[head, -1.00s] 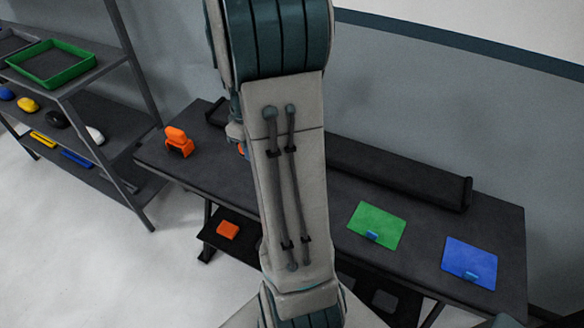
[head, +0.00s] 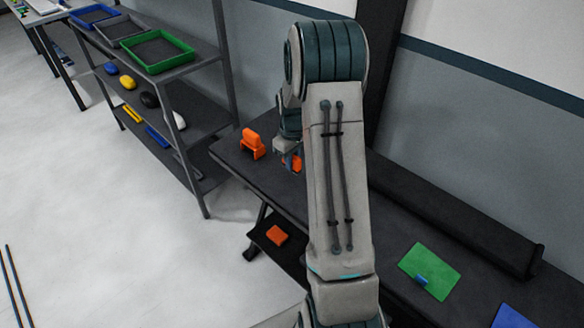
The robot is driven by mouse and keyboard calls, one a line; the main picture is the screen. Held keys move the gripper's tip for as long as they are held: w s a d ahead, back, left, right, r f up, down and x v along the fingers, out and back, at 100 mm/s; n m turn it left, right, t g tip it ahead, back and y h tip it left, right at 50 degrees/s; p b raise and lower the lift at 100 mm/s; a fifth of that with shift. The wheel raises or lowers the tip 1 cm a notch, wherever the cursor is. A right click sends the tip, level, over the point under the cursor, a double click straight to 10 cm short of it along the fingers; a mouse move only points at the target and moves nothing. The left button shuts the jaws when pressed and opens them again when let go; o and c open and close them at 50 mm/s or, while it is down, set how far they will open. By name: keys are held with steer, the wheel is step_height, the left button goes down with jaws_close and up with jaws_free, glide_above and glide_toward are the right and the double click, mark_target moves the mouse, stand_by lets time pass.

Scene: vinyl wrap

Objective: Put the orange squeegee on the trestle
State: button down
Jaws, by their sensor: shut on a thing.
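My gripper (head: 289,152) is left of my upright forearm in the head view, over the left part of the dark trestle (head: 345,190). It is shut on a small orange piece (head: 292,164), which appears to be the orange squeegee. Only part of the piece shows, because my arm hides the rest. I cannot tell whether it touches the trestle top. Another orange thing (head: 252,145), shaped like a dispenser, stands on the trestle's left end, left of my gripper.
An orange block (head: 277,235) lies on the trestle's lower shelf. A green sheet (head: 430,270), a blue sheet (head: 514,318) and a long black roll (head: 460,222) lie on the trestle's right side. A grey rack with trays (head: 158,68) stands at left, with open floor before it.

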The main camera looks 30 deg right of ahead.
steer(key=shift+f+p, duration=0.3)
steer(key=shift+f, duration=1.65)
steer(key=shift+f, duration=0.15)
steer(key=c, duration=1.3)
jaws_free()
